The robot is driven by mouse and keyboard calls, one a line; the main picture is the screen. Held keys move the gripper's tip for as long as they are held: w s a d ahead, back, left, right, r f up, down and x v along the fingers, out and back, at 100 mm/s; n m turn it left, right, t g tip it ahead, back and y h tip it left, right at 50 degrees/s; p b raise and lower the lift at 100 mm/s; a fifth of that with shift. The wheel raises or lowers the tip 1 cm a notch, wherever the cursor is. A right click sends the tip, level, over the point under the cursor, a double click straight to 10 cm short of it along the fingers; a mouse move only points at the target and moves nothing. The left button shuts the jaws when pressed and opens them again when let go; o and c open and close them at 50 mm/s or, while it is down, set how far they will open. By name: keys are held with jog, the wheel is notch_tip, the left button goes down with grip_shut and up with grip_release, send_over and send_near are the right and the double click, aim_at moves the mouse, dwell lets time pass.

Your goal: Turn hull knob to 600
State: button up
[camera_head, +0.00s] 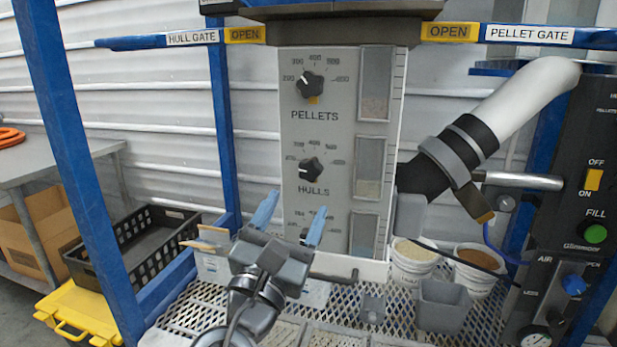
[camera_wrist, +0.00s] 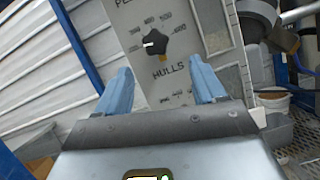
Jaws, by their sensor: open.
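The hull knob (camera_head: 311,171) is a black lobed dial on the grey panel, above the "HULLS" label. Its white mark points left, toward the low end of the printed scale. In the wrist view the hull knob (camera_wrist: 156,43) lies ahead of and between the fingertips, with its mark also to the left. My gripper (camera_head: 298,201) is open and empty, with blue fingers spread below and in front of the knob, apart from it. The gripper also shows in the wrist view (camera_wrist: 160,64). Some scale numbers are too small to read.
The pellets knob (camera_head: 310,84) sits above, and a third knob (camera_head: 306,237) below is partly hidden by my gripper. A grey-white pipe (camera_head: 525,100) and clamp stand right of the panel. Buckets (camera_head: 412,262) and a grey bin (camera_head: 442,305) rest on the mesh shelf.

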aim_at(308, 173)
jog(key=shift+r+p+x, duration=0.2)
jog(key=shift+x, duration=1.15)
jog(key=shift+r+p+x, duration=0.15)
jog(key=shift+p+x, duration=0.05)
jog(key=shift+x, duration=1.15)
jog(key=shift+r+p+x, duration=0.2)
jog(key=shift+x, duration=1.1)
jog(key=shift+s+a, duration=0.1)
jog(key=shift+a, duration=0.05)
jog(key=shift+c, duration=0.4)
jog(key=c, duration=1)
